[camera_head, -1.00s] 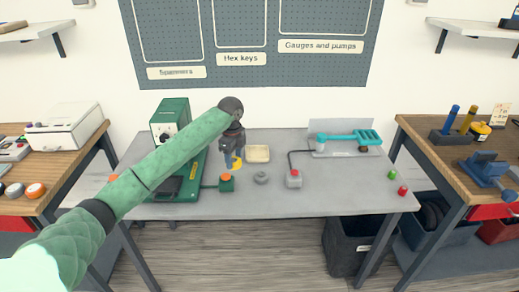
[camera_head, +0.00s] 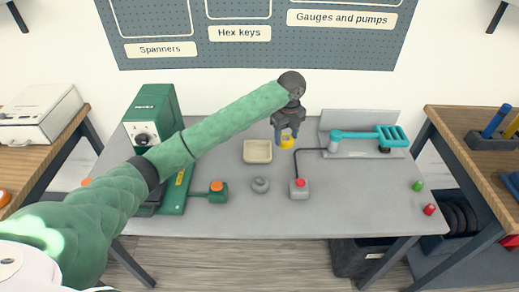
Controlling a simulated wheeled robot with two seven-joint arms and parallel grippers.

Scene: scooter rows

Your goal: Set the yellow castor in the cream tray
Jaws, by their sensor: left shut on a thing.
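The cream tray (camera_head: 257,151) lies flat and empty near the middle of the grey table. My left gripper (camera_head: 287,135) comes in from the left and points down just to the right of the tray. It is shut on the yellow castor (camera_head: 287,143), which shows between and below the fingers. The castor is beside the tray, not over it; its height above the table is hard to tell. My right gripper is not in view.
A grey round part (camera_head: 260,185) and a grey box with a red button (camera_head: 299,189) stand in front of the tray. A green machine (camera_head: 156,118) stands at left. A teal tool (camera_head: 366,137) on a grey stand is at right. The front right tabletop is mostly clear.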

